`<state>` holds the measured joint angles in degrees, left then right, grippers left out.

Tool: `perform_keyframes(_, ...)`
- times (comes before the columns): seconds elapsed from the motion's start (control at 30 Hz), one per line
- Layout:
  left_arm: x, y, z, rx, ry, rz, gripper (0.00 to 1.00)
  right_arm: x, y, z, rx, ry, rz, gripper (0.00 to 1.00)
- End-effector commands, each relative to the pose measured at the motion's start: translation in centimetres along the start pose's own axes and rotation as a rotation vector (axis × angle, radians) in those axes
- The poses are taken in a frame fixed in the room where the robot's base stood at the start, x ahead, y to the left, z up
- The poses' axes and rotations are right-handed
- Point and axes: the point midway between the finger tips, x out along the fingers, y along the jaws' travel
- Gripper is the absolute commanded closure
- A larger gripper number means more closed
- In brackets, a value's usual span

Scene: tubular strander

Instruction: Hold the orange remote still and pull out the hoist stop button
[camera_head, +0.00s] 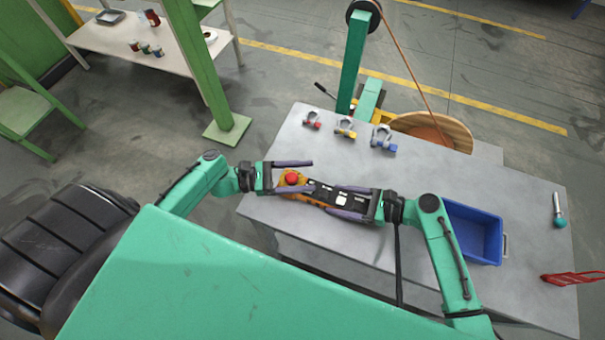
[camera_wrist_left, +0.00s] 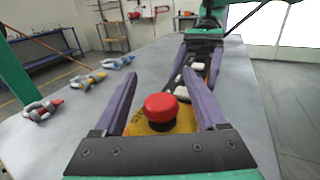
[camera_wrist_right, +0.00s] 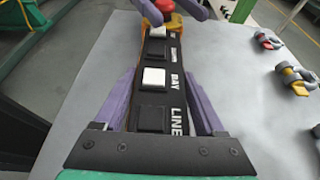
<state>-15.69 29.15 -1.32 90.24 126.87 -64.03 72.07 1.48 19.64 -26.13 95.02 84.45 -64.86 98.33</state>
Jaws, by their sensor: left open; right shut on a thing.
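The orange remote (camera_head: 298,196) lies on the grey table, with a dark face of black and white buttons that shows in the right wrist view (camera_wrist_right: 153,95). Its red mushroom stop button (camera_head: 291,178) sits at the left end; it also shows in the left wrist view (camera_wrist_left: 161,107). My left gripper (camera_head: 309,175) is open, with its purple fingers on either side of the red button and apart from it. My right gripper (camera_head: 333,199) is shut on the remote's body, a finger along each long side. The button's underside is hidden in the left wrist view.
Several shackles, red (camera_head: 312,119), yellow (camera_head: 345,127) and blue (camera_head: 383,137), lie along the table's far side. A blue bin (camera_head: 474,232) stands right of my right arm. A teal-handled tool (camera_head: 559,212) and a red object (camera_head: 572,278) lie at the right end.

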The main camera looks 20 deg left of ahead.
Motion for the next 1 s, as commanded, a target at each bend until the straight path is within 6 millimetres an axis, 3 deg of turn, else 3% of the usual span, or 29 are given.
perform_keyframes(0.07,-0.02,-0.01,0.00,0.000,0.000,0.000,0.26,-0.03,-0.04,0.00,0.000,0.000,-0.001,1.00)
perform_keyframes(0.2,-0.04,-0.01,0.00,0.000,0.000,0.000,0.80,-0.02,-0.04,0.00,0.000,0.000,-0.001,1.00)
perform_keyframes(0.27,-0.05,-0.01,-0.01,0.000,0.000,0.000,1.00,-0.02,-0.04,0.00,0.000,0.000,-0.001,1.00)
perform_keyframes(1.0,-0.10,0.01,-0.04,0.000,0.001,0.000,1.00,-0.04,-0.05,-0.01,0.000,0.001,-0.001,1.00)
